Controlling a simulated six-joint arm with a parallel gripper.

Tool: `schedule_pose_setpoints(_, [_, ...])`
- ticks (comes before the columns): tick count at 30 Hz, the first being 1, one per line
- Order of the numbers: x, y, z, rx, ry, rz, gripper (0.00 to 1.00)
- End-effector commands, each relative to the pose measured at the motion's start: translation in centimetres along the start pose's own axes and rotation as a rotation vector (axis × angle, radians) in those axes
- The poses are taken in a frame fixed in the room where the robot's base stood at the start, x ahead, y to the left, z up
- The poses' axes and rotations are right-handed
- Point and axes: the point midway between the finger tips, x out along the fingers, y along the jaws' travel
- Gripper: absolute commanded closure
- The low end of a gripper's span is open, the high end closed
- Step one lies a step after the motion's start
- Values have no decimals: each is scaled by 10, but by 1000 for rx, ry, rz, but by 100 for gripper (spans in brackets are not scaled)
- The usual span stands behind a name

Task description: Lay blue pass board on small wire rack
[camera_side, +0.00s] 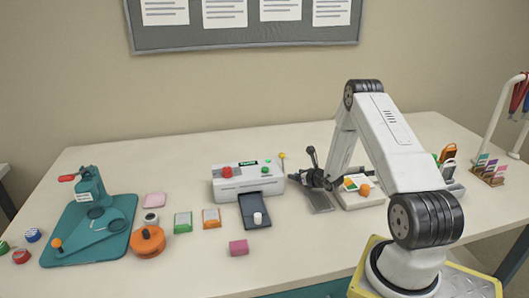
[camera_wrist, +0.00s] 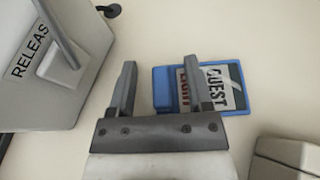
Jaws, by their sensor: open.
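The blue pass board (camera_wrist: 163,88) lies on the pale table in the wrist view, with a card lettered GUEST on its face. My gripper (camera_wrist: 158,64) is open, and its right finger overlaps part of the board in that view. The left finger is left of the board, with bare table between them. I cannot tell the finger height above the board. I cannot identify a small wire rack in either view.
A grey panel lettered RELEASE (camera_wrist: 45,65) stands close left of my gripper. A pale block (camera_wrist: 284,160) is at lower right. The laminator (camera_side: 230,188), a teal press (camera_side: 90,215) and a card holder (camera_side: 488,174) share the table. The front middle is mostly clear.

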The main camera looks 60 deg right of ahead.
Motion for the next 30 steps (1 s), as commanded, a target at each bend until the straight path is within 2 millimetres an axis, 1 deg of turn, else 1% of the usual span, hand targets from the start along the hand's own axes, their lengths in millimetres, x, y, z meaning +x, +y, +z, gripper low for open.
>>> schedule_pose_setpoints(5, [0, 0, 0, 0, 0, 0, 35])
schedule_pose_setpoints(6, [0, 0, 0, 0, 0, 0, 38])
schedule_pose_setpoints(8, [0, 0, 0, 0, 0, 0, 58])
schedule_pose_setpoints(9, [0, 0, 0, 0, 0, 0, 70])
schedule_pose_setpoints(12, [0, 0, 0, 0, 0, 0, 100])
schedule_pose_setpoints(24, [0, 0, 1, 0, -1, 0, 100])
schedule_pose_setpoints(30, [-3, 0, 8, -1, -2, 0, 100])
